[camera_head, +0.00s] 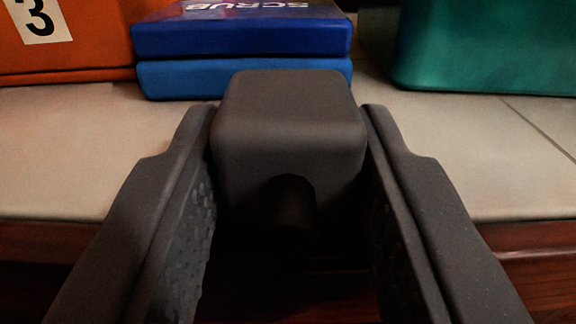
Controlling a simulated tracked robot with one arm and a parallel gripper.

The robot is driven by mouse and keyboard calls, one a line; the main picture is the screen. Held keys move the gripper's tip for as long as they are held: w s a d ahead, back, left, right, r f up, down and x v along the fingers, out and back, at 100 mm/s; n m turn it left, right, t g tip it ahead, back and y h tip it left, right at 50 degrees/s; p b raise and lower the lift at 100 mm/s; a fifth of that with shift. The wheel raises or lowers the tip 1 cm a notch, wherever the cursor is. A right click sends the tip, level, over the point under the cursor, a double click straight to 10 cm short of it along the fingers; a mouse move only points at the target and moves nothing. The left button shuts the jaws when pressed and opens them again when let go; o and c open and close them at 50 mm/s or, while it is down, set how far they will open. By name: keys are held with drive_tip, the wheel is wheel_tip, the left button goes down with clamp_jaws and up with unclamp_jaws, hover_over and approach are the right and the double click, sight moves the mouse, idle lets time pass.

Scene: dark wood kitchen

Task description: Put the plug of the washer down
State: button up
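The plug (290,125) is a dark grey block with rounded edges and a short round stub at its near lower face. It sits in the middle of the head camera view between the two fingers of my gripper (290,130). The fingers touch or nearly touch its left and right sides, and my gripper looks shut on it. The plug is at the front edge of a light tiled counter (60,150). I cannot tell whether its underside touches the counter. No washer can be made out.
Two stacked blue boxes (240,75), the upper one marked SCRUB, stand just behind the plug. An orange box (75,50) with a 3 stands at the back left, a teal container (490,50) at the back right. Bare tile lies to both sides. The counter has a reddish wood front (540,270).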

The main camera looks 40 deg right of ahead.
drive_tip(key=o, duration=0.3)
drive_tip(key=shift+r, duration=0.15)
drive_tip(key=p+v, duration=0.2)
drive_tip(key=v, duration=1)
